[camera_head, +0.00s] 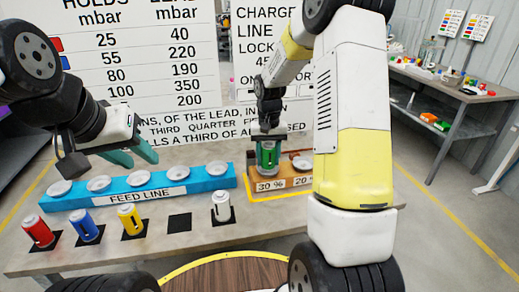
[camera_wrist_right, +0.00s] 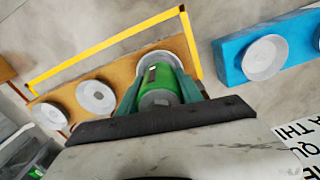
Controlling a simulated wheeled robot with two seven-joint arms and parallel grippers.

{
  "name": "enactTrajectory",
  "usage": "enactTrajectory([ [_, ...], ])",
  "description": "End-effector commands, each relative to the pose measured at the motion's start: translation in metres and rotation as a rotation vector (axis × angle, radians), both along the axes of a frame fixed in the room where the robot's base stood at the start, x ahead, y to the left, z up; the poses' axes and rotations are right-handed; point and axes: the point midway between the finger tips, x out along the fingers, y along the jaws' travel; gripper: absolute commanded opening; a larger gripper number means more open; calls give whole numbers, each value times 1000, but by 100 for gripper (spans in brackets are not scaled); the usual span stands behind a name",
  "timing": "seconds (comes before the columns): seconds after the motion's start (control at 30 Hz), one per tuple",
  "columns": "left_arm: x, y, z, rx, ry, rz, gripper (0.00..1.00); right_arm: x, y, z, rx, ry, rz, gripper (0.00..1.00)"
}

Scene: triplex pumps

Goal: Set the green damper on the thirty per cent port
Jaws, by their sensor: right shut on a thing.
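The green damper (camera_head: 268,158) is upright at the port labelled 30 % on the orange block (camera_head: 290,182). My right gripper (camera_head: 267,140) is shut on it from above. In the right wrist view the green damper (camera_wrist_right: 160,82) is between the two teal fingers of the right gripper (camera_wrist_right: 160,92), over the white port disc (camera_wrist_right: 158,57). I cannot tell whether its base touches the port. The 20 % port (camera_head: 302,163) is empty beside it.
The blue FEED LINE block (camera_head: 140,190) has several empty white ports. In front stand red (camera_head: 38,232), blue (camera_head: 85,226), yellow (camera_head: 130,219) and white (camera_head: 221,206) dampers. A black square (camera_head: 180,223) is bare. Signboards (camera_head: 140,60) stand behind.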

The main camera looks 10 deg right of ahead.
Motion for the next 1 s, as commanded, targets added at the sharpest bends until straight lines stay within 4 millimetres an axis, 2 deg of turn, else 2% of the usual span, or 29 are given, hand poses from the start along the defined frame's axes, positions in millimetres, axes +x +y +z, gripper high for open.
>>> enactTrajectory([
  [0.7,0,0,0,0,0,0,36,0,0,-11,1,-2,0,0],
  [0.73,0,0,0,0,0,0,36,0,0,-11,1,-1,0,49],
  [0.8,0,0,0,0,0,0,36,0,0,-11,0,-1,0,63],
  [0.83,0,0,0,0,0,0,36,0,0,-11,0,-1,0,65],
  [1.0,0,0,0,0,0,0,36,0,0,-11,0,-1,-1,65],
])
